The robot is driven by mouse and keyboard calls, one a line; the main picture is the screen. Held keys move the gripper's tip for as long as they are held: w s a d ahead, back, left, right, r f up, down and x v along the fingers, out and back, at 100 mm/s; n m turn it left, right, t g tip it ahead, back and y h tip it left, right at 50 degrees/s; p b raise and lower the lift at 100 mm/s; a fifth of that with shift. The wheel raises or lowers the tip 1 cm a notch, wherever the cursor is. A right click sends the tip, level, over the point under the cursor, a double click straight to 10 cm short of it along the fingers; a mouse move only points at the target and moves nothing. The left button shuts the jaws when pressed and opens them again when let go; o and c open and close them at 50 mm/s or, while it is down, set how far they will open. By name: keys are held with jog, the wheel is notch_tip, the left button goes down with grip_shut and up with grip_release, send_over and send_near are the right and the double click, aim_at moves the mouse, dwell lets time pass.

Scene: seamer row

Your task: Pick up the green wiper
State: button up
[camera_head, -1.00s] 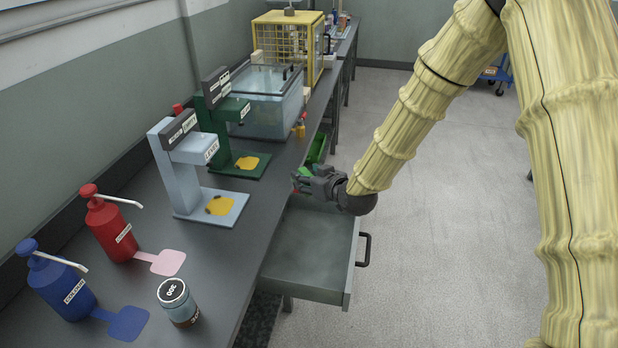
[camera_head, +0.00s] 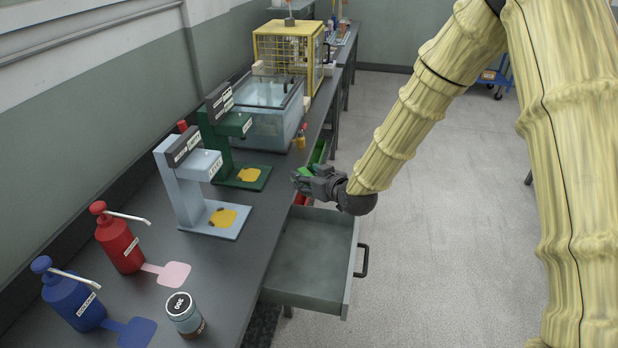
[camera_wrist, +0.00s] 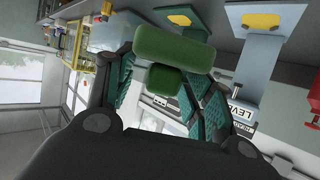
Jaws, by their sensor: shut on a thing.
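The green wiper (camera_wrist: 172,48) sits between my gripper's fingers in the wrist view, a dark green bar with a block-shaped part below it. My gripper (camera_wrist: 163,84) is shut on that block. In the head view my gripper (camera_head: 310,182) is beside the bench's front edge, above the far end of an open drawer, with a bit of the wiper (camera_head: 305,171) showing green at its tip. The fingers hide most of the wiper there.
The open grey drawer (camera_head: 312,258) juts out from the bench (camera_head: 225,270). Two stands (camera_head: 182,190) (camera_head: 219,138), pump bottles (camera_head: 119,242) (camera_head: 74,300) and a jar (camera_head: 184,316) stand on the bench. The floor at right is clear.

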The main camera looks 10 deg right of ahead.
jog(key=shift+r+p, duration=4.25)
jog(key=shift+r, duration=0.25)
